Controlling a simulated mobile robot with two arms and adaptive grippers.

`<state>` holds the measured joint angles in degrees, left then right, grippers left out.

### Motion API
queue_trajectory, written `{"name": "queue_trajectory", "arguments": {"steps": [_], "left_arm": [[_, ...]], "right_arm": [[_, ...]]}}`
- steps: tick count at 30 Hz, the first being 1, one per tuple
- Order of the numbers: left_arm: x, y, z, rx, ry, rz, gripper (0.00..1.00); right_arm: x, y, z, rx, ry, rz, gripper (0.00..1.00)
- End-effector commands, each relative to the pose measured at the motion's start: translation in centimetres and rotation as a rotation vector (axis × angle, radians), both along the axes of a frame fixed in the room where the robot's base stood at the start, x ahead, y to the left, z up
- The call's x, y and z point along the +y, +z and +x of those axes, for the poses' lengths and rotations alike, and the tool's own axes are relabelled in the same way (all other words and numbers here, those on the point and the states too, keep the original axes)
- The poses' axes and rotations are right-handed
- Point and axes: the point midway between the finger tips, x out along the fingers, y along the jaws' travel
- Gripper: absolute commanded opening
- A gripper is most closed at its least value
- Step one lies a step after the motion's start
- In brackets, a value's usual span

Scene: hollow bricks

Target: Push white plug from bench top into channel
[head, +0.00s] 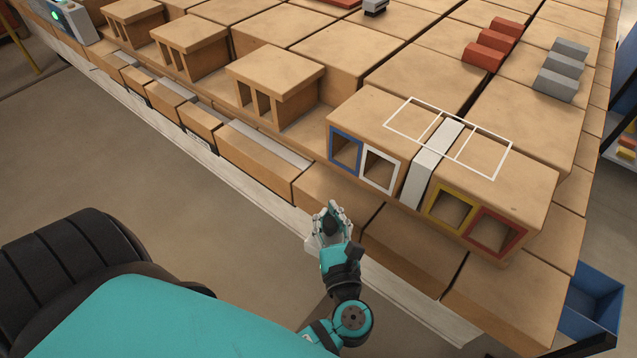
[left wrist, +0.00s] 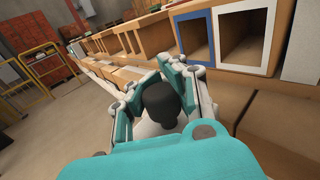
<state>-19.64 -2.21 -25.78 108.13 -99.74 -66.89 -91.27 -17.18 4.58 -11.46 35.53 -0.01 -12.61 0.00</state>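My left gripper (head: 331,219) is in front of the bench, below and left of the channel fronts, and touches none of them. Its fingers show in the left wrist view (left wrist: 150,80), spread on both sides of a dark rounded thing (left wrist: 161,103) with a pale part below it. I cannot tell if they grip it or if it is part of the gripper. The white-framed channel (head: 380,170) is open and looks empty. It also shows in the left wrist view (left wrist: 246,42). I cannot make out a white plug for certain. My right gripper is not in view.
A blue-framed channel (head: 346,150) is left of the white one. A white strip (head: 430,165) separates them from yellow (head: 452,209) and red (head: 497,232) frames. Red blocks (head: 490,46) and grey blocks (head: 563,70) lie farther back. White outlines mark the empty top.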

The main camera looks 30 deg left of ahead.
Motion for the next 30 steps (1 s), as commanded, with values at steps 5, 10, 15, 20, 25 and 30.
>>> {"name": "queue_trajectory", "arguments": {"steps": [5,10,15,20,25,30], "left_arm": [[2.7,0.0,3.0,-0.004,0.001,0.006,0.0],[5.7,-0.5,6.4,-0.004,0.0,0.006,0.0],[7.9,-0.9,8.8,-0.002,0.0,0.004,0.0],[8.7,-1.1,9.7,-0.001,-0.001,0.001,0.0],[10.4,-1.2,11.6,-0.002,0.001,0.005,0.0],[10.4,-3.8,11.5,0.003,0.0,0.004,0.0]], "right_arm": [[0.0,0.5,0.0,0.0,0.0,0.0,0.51],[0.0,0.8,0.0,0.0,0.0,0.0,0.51],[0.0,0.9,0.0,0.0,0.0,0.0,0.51],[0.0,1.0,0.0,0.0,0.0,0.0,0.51],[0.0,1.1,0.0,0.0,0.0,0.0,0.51],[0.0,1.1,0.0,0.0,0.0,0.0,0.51]]}}
